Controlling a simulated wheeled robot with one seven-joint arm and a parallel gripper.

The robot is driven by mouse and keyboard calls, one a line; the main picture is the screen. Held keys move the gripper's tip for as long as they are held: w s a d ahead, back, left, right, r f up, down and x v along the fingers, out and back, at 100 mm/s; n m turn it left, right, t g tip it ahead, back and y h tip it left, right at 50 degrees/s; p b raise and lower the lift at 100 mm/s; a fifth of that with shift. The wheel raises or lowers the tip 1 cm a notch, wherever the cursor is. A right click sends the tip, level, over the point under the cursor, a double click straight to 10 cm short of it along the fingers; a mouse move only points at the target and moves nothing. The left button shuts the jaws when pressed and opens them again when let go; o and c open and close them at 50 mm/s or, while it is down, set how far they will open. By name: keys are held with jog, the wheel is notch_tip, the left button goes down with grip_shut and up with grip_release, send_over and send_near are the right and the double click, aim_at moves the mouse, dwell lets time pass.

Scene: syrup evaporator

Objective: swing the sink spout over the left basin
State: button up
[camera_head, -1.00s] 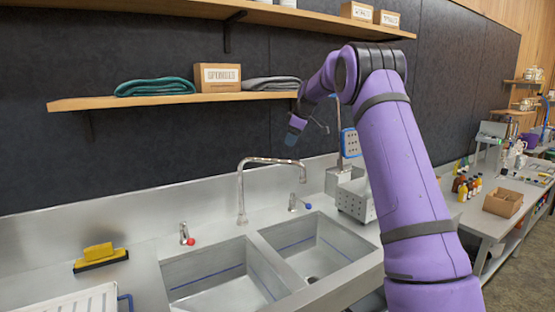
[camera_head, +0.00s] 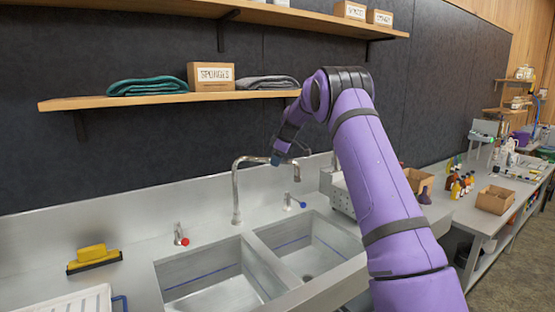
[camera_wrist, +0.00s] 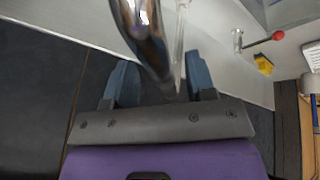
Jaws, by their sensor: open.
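The chrome gooseneck spout (camera_head: 235,190) rises behind the sink. Its arm reaches right, and its tip hangs toward the right basin (camera_head: 312,250). The left basin (camera_head: 220,285) lies left of the divider and is empty. My gripper (camera_head: 281,157) is at the spout's upper arm, near its outlet end. In the wrist view, my gripper (camera_wrist: 160,68) is open, with a blue-grey finger on each side of the chrome spout (camera_wrist: 150,40). The spout appears between the fingers; whether either finger touches it I cannot tell.
A red-knobbed tap (camera_head: 180,236) and a blue-knobbed tap (camera_head: 290,202) stand behind the basins. A wooden shelf (camera_head: 160,99) with cloths and a sponge box hangs above. A perforated metal box (camera_head: 338,190) stands right of the spout.

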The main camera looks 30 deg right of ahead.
jog(key=shift+c, duration=0.5)
grip_shut()
jog(key=shift+s+a, duration=0.3)
jog(key=shift+a, duration=0.05)
jog(key=s+a+m+h, duration=0.2)
jog(key=a+m, duration=0.2)
jog(key=a, duration=0.1)
jog(key=s+a+m+h, duration=0.1)
jog(key=s+a+m, duration=0.2)
jog(key=a, duration=0.3)
jog(key=w+a+m+g+h, duration=0.1)
jog(key=w+a+m, duration=0.1)
jog(key=a+m, duration=0.3)
jog(key=w+a+m+g+h, duration=0.1)
jog(key=w+a+m+h, duration=0.1)
jog(key=a+m, duration=0.3)
jog(key=shift+w+a+g, duration=0.4)
jog(key=shift+w+a, duration=0.2)
jog(key=shift+a, duration=1.4)
jog(key=shift+r, duration=0.1)
jog(key=shift+o, duration=0.5)
grip_release()
jog(key=shift+w, duration=0.1)
